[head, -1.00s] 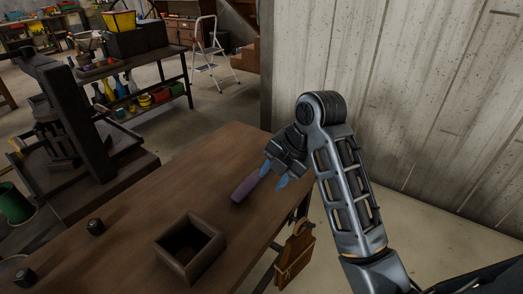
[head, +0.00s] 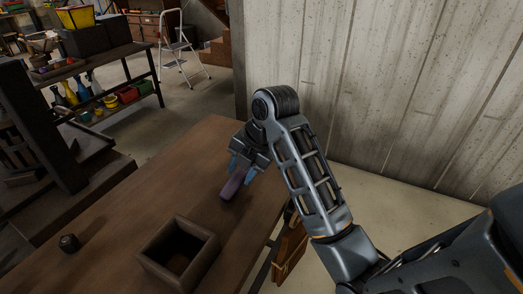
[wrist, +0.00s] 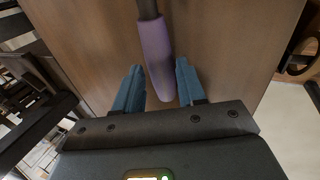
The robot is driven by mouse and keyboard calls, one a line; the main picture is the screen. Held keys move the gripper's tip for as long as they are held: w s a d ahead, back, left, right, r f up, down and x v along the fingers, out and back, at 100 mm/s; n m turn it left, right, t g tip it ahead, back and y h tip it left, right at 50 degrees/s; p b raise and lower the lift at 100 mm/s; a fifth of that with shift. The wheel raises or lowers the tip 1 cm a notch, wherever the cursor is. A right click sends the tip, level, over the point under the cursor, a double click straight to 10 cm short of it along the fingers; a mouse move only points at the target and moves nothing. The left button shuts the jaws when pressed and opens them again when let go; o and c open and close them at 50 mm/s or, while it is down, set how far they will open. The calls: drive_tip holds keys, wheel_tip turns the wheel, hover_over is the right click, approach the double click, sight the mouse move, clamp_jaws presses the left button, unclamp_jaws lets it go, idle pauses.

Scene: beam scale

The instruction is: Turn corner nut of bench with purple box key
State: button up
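The box key has a purple handle (head: 233,187) and lies on the wooden bench (head: 130,205) toward its right side. In the wrist view the handle (wrist: 156,50) leads up to a dark grey shaft (wrist: 147,8) cut off by the frame's top. My gripper (head: 241,172) is over the handle with its blue fingers apart. In the wrist view the fingers (wrist: 158,72) stand on either side of the handle's end, with a gap on both sides. A dark nut-like block (head: 69,243) stands on the bench at the left.
An open wooden box (head: 150,262) stands on the bench in front of the key. A concrete wall (head: 400,90) rises at right. Shelves (head: 98,95) and a stepladder (head: 181,50) are behind.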

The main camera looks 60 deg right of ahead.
drive_tip(key=shift+x, duration=1.1)
clamp_jaws()
